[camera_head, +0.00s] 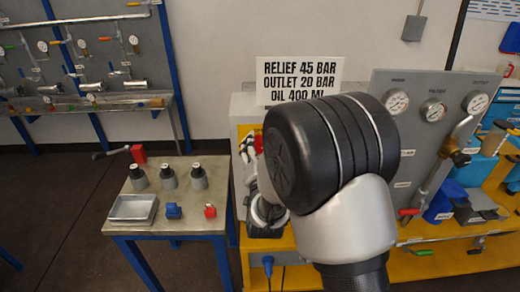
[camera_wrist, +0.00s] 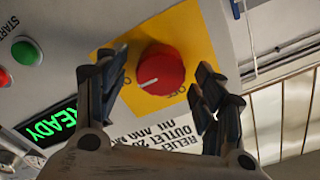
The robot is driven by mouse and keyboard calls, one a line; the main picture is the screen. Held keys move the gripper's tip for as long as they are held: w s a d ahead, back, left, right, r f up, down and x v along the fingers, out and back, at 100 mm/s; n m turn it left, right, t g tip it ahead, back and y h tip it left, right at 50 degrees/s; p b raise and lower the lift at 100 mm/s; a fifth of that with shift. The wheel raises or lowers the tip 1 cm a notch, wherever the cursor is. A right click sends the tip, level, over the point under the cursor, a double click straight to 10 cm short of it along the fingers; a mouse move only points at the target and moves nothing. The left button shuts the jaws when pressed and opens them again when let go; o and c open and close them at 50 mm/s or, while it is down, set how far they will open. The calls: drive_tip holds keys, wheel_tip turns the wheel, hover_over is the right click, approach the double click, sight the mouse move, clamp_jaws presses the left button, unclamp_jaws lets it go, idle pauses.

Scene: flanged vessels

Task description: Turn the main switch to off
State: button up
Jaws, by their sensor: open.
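The main switch, a red round knob (camera_wrist: 160,71) with a white pointer line, sits on a yellow plate (camera_wrist: 196,36) in the wrist view. My gripper (camera_wrist: 156,82) is open, with one finger to the left and one to the right of the knob. Whether the fingertips touch it cannot be told. In the head view my arm hides most of the switch; a bit of yellow and red shows beside my gripper (camera_head: 252,165).
A green lit READY display (camera_wrist: 50,122), a green button (camera_wrist: 26,51) and a red button are on the same panel. A sign (camera_head: 299,80) stands above. A small table (camera_head: 130,222) with fittings is at left; gauges (camera_head: 433,109) are at right.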

drive_tip(key=c, duration=1.1)
